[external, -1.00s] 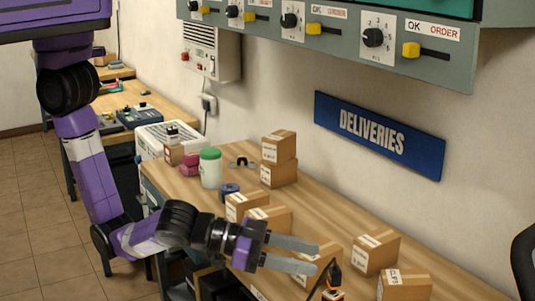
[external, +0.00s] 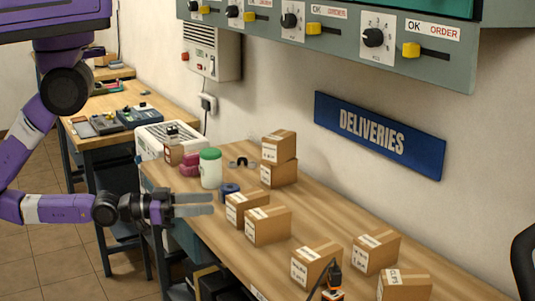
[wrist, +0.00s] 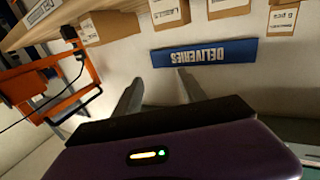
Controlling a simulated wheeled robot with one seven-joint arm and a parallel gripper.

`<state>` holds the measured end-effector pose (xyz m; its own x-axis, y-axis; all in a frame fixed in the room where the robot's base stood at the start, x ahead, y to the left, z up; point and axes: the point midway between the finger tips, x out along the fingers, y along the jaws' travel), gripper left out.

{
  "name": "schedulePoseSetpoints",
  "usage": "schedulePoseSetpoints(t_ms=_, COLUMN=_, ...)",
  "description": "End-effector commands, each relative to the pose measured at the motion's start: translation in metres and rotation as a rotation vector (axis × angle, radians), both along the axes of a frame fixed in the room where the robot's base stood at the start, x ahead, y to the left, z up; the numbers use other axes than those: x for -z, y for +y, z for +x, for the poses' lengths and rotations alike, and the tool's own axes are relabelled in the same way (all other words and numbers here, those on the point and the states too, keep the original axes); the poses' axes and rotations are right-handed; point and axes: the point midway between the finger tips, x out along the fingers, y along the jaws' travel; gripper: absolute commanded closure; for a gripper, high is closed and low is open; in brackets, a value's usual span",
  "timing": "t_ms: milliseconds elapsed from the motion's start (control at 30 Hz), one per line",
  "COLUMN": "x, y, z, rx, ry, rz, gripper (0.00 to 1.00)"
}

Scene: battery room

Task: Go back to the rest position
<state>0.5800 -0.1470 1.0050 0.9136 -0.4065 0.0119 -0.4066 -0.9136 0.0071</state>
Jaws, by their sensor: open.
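My gripper (external: 194,204) is open and empty. In the external view it points to the right, near the front left edge of the wooden table (external: 225,262). Its fingers overlap the table edge in the picture, left of the blue tape roll and the cardboard boxes. In the wrist view the two fingers of my gripper (wrist: 158,92) stand apart with nothing between them. The purple arm hangs at the left of the external view, bent at the elbow.
Several cardboard boxes (external: 268,226) stand on the table. A white jar with a green lid (external: 210,170) and a blue roll (external: 229,190) are near the gripper. A DELIVERIES sign (external: 380,135) hangs on the wall. Tiled floor (external: 60,250) is clear at lower left.

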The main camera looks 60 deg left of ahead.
Motion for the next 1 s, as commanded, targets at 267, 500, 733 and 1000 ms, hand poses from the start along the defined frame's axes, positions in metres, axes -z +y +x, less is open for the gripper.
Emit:
schedulePoseSetpoints(t_ms=267, x=0.007, y=0.106, z=-0.063, rx=-0.259, ry=0.122, rz=0.026, gripper=0.52)
schedulePoseSetpoints(t_ms=500, x=0.028, y=0.143, z=-0.109, rx=-0.39, ry=0.262, rz=0.067, gripper=0.52)
schedulePoseSetpoints(t_ms=733, x=0.031, y=0.147, z=-0.114, rx=-0.414, ry=0.28, rz=0.067, gripper=0.52)
schedulePoseSetpoints(t_ms=1000, x=0.031, y=0.147, z=-0.114, rx=-0.414, ry=0.28, rz=0.067, gripper=0.52)
